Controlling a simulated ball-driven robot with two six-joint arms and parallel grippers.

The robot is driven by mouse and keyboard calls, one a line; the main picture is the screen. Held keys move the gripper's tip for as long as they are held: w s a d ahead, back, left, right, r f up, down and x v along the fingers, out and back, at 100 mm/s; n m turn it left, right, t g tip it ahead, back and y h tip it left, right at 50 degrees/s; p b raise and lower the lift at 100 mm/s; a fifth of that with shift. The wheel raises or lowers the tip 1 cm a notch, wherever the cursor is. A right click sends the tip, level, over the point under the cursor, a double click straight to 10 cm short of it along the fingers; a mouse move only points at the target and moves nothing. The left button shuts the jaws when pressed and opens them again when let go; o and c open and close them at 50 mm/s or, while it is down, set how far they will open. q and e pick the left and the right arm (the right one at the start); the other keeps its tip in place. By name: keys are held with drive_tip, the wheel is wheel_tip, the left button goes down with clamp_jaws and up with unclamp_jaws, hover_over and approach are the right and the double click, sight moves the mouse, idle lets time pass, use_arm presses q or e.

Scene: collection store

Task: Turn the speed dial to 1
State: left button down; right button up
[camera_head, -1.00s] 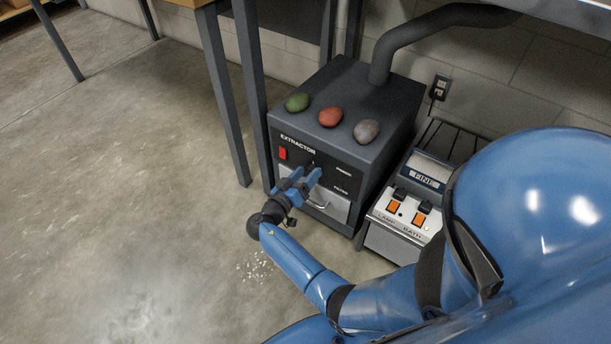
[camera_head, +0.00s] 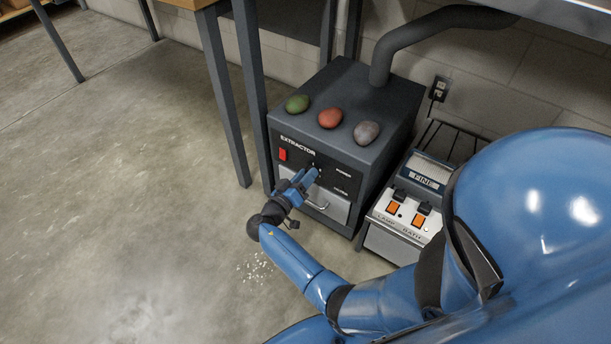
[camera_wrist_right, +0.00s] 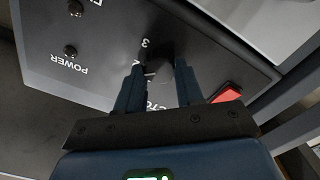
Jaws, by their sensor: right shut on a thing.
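The dark grey extractor box (camera_head: 350,100) stands on the floor with its black control panel facing my right arm. My right gripper (camera_head: 309,177) is at this panel, shut on the speed dial. In the right wrist view, the dark dial (camera_wrist_right: 164,62) sits between the two fingers of the right gripper (camera_wrist_right: 162,68). The numerals 3 and 2 show beside the dial; its pointer cannot be made out, so its setting is unclear. The gripper hides the dial in the head view. My left gripper is not in view.
A red switch (camera_head: 283,154) is on the panel's left, and a drawer with a handle (camera_head: 318,205) is below. Green, red and grey stones (camera_head: 367,131) lie on top. A lamp unit (camera_head: 405,208) stands to the right. The floor at left is clear.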

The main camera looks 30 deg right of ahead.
drive_tip(key=shift+f+n+p, duration=0.15)
drive_tip(key=shift+n+p, duration=1.3)
drive_tip(key=shift+n, duration=3.25)
drive_tip(key=o, duration=1)
drive_tip(key=shift+o, duration=0.2)
drive_tip(key=shift+a, duration=0.15)
drive_tip(key=p+v, duration=0.2)
drive_tip(key=v, duration=0.8)
drive_tip(key=shift+s+a+p, duration=0.15)
drive_tip(key=shift+a+p, duration=0.1)
drive_tip(key=shift+p, duration=0.05)
